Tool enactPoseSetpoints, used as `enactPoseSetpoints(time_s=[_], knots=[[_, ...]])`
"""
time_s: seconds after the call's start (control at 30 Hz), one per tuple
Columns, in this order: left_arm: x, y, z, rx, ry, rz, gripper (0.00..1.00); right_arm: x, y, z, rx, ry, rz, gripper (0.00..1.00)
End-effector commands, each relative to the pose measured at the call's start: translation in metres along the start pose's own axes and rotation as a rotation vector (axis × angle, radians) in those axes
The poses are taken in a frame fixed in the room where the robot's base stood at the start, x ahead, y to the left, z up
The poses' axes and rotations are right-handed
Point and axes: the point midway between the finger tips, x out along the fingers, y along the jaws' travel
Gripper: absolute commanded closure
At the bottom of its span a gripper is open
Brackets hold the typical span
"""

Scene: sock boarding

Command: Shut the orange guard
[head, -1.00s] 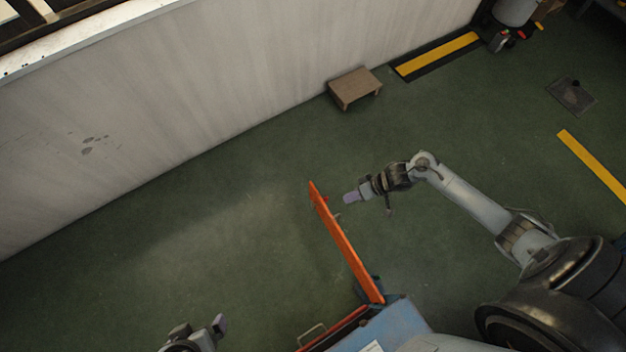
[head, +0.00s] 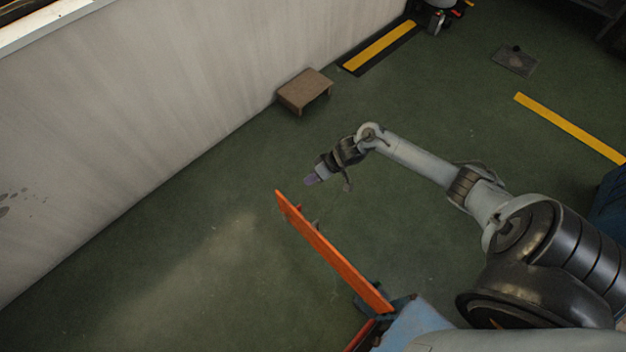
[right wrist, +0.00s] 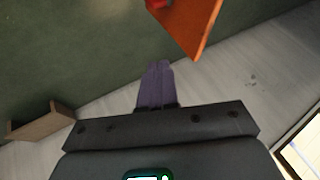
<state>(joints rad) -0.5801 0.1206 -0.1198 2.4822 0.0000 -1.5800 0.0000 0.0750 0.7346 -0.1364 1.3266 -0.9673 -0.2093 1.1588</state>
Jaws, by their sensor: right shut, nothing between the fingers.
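The orange guard (head: 335,255) is a long, narrow panel in the head view. It swings out over the floor from a blue machine (head: 415,322) at the bottom, with its free end up and to the left. My right gripper (head: 311,180) is shut and empty, just beyond and to the right of that free end, with a gap seen between them. In the right wrist view the purple fingers (right wrist: 156,84) are together, and part of the guard (right wrist: 195,22) shows above and right of them. My left gripper is out of view.
A pale wall (head: 150,120) runs along the upper left. A small brown step (head: 304,91) stands against it. Yellow floor strips (head: 380,45) lie farther back. The green floor around the guard's free end is clear. A dark blue object (head: 610,205) stands at the right edge.

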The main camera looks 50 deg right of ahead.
Motion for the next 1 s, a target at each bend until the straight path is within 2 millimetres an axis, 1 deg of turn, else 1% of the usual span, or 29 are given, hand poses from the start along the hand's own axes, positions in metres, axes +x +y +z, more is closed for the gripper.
enactPoseSetpoints(time_s=[0.03,0.1,0.3,0.37,0.4,0.5,0.63,0.8,1.0], knots=[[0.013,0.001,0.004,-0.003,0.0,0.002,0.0,0.016,0.002,0.003,0.001,0.0,-0.002,1.0],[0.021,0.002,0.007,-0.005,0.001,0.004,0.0,0.029,0.002,0.003,0.0,0.001,-0.001,1.0],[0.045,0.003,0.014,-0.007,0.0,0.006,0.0,0.066,0.002,0.003,0.001,0.0,-0.001,1.0],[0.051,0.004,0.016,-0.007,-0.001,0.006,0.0,0.075,0.002,0.003,0.001,-0.001,-0.001,1.0],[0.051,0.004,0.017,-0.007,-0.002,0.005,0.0,0.075,-0.006,0.002,-0.003,-0.001,-0.003,1.0],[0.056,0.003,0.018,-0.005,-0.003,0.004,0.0,0.079,-0.018,0.002,-0.003,0.0,-0.002,1.0],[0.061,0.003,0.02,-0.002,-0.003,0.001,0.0,0.084,-0.028,0.002,-0.001,-0.001,-0.001,1.0],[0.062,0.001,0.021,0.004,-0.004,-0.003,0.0,0.085,-0.034,0.001,-0.001,-0.001,0.001,1.0],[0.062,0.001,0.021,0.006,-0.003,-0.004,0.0,0.085,-0.035,0.001,0.0,-0.001,0.001,1.0]])
